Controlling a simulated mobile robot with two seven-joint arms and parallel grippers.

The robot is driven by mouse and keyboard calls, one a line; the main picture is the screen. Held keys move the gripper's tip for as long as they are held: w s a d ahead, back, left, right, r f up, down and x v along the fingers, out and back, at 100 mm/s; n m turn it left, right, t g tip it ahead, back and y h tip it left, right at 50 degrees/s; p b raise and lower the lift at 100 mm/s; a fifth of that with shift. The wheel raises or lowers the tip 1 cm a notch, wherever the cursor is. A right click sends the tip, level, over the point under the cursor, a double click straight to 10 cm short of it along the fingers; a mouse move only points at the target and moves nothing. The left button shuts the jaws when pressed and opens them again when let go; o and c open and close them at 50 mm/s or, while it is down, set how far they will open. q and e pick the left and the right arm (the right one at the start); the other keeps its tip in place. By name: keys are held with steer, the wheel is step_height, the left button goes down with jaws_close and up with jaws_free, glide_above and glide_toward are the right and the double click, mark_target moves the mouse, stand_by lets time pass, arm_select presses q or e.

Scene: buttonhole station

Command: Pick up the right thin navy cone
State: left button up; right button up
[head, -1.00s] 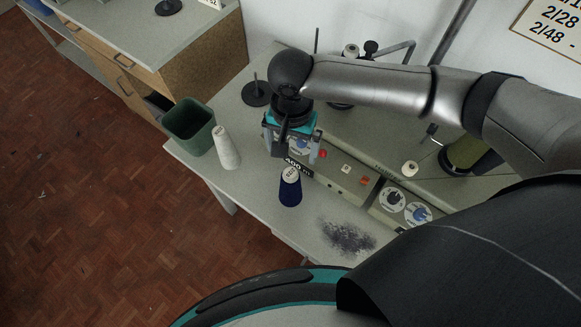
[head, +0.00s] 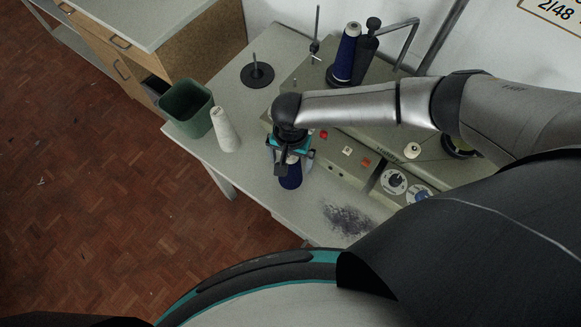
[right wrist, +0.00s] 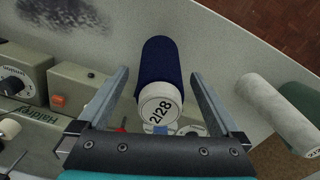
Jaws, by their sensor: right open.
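A thin navy cone (head: 291,180) stands on the table in front of the grey machine, partly hidden under my right gripper (head: 290,163) in the head view. In the right wrist view the navy cone (right wrist: 163,62) has a white top reading 2/28. My right gripper (right wrist: 158,80) is open there, with one finger on each side of the cone and gaps showing. The fingers do not grip it. Another navy cone (head: 347,52) stands at the back, beside a dark post. My left gripper is not in view.
A white cone (head: 225,130) and a green bin (head: 188,108) stand to the left of the gripper. The grey machine (head: 350,158) with buttons and dials lies close on the right. Dark lint (head: 347,219) covers a patch of the front table.

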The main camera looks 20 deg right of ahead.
steer(key=shift+f, duration=0.4)
steer(key=c, duration=1.4)
steer(key=shift+r, duration=0.1)
